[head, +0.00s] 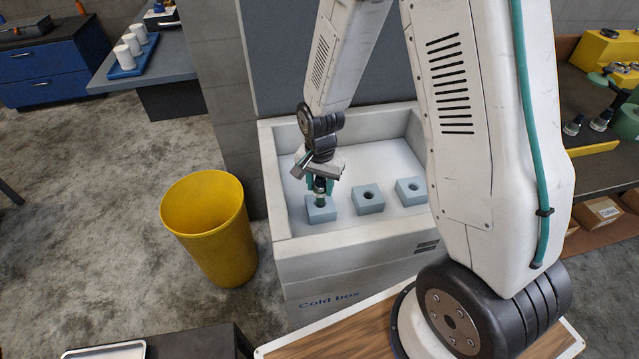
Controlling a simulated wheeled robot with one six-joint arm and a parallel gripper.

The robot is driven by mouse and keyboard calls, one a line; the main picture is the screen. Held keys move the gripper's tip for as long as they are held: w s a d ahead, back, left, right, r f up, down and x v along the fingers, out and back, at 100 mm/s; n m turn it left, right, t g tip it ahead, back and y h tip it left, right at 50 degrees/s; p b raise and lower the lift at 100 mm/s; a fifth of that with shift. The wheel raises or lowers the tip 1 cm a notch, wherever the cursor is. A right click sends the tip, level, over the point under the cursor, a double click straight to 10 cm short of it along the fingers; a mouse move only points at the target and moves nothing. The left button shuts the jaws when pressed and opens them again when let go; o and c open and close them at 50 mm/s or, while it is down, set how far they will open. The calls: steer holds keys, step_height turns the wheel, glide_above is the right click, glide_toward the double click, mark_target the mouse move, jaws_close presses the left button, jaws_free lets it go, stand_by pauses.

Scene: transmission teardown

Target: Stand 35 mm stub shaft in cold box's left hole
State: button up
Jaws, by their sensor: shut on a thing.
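The cold box (279,260) is a pale open-topped chest with "Cold box" on its front. Inside stand three blue-grey blocks: a left block (321,215), a middle block (369,203) with an open hole, and a right block (411,192) with an open hole. My gripper (319,192) points down over the left block, its teal fingers shut on the stub shaft (320,199). The shaft is upright, with its lower end at the left block's hole. The fingers hide most of it, and I cannot tell how deep it sits.
A yellow bin (208,228) stands on the floor left of the cold box. A table with white cups on a blue tray (133,67) is at the upper left. A dark bench with parts (602,123) is at the right. A metal tray (104,351) shows at the lower left.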

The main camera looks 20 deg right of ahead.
steer(key=shift+f, duration=0.6)
steer(key=shift+f, duration=0.35)
steer(key=shift+f, duration=0.35)
steer(key=shift+f, duration=0.65)
steer(key=shift+f, duration=0.1)
steer(key=o, duration=1.4)
steer(key=shift+c, duration=0.2)
step_height(320, 180, up, 8)
steer(key=shift+f, duration=0.1)
